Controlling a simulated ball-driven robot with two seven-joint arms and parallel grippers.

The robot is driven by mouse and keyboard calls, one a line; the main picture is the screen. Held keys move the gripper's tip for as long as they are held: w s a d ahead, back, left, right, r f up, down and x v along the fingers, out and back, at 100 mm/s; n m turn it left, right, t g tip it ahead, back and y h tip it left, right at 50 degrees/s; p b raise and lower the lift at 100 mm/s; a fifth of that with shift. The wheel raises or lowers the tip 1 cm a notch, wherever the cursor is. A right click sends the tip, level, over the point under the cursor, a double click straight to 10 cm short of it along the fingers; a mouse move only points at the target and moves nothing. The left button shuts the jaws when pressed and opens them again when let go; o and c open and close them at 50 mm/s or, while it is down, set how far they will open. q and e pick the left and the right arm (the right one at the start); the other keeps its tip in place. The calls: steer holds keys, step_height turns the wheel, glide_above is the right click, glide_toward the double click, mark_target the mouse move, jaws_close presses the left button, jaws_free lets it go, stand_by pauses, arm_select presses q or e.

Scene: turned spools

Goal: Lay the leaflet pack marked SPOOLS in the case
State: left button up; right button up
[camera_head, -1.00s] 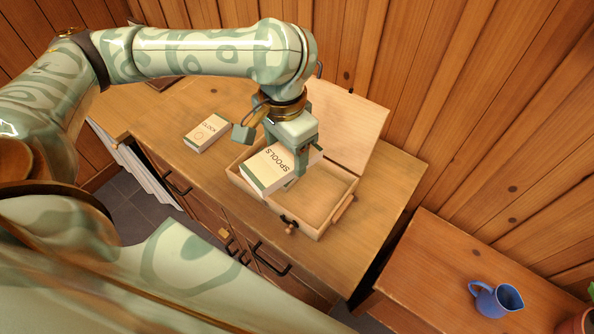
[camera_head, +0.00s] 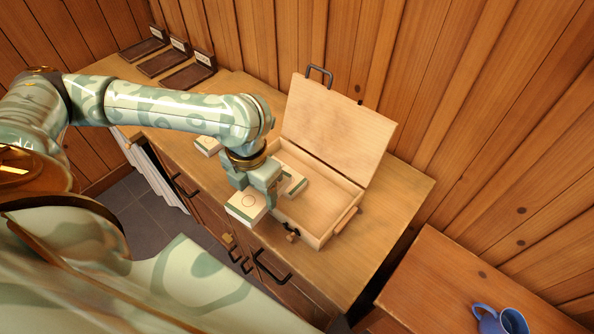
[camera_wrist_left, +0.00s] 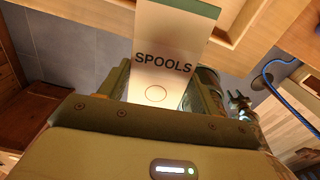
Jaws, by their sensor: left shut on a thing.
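The SPOOLS leaflet pack (camera_head: 246,206) is white with a green edge and a printed circle. My left gripper (camera_head: 264,201) is shut on it, at the left front of the open wooden case (camera_head: 306,230). In the left wrist view the pack (camera_wrist_left: 172,42) shows its SPOOLS lettering between the fingers (camera_wrist_left: 160,88). Another white-and-green part (camera_head: 293,181) shows past the gripper at the case's left side; I cannot tell if it is the same pack. The right half of the case floor is bare. My right gripper is not in view.
The case lid (camera_head: 336,128) stands open at the back. A second pack (camera_head: 207,145) lies on the counter behind my arm. Dark stands (camera_head: 188,75) line the far left. A blue jug (camera_head: 503,320) stands on the lower-right surface. The counter right of the case is clear.

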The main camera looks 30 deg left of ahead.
arm_select(q)
steer(key=shift+a+f+m, duration=0.1)
steer(key=shift+f+m, duration=0.05)
steer(key=shift+m, duration=0.25)
steer(key=b, duration=0.3)
glide_toward(312, 207)
steer(key=s+a+r, duration=0.2)
steer(key=s+r, duration=0.1)
steer(key=s, duration=0.1)
steer(key=w+f+b, duration=0.1)
steer(key=f, duration=0.1)
steer(key=w+d+f+b, duration=0.1)
steer(key=w+f, duration=0.1)
steer(key=shift+d+f, duration=0.15)
steer(key=shift+f, duration=0.1)
steer(key=shift+w+d+f, duration=0.15)
steer(key=shift+w+f, duration=0.15)
steer(key=f, duration=0.1)
steer(key=f+b, duration=0.2)
steer(key=f, duration=0.1)
steer(key=shift+w+d, duration=0.15)
steer(key=shift+w, duration=0.1)
steer(key=shift+r, duration=0.1)
steer(key=o, duration=0.9)
steer(key=shift+c, duration=0.2)
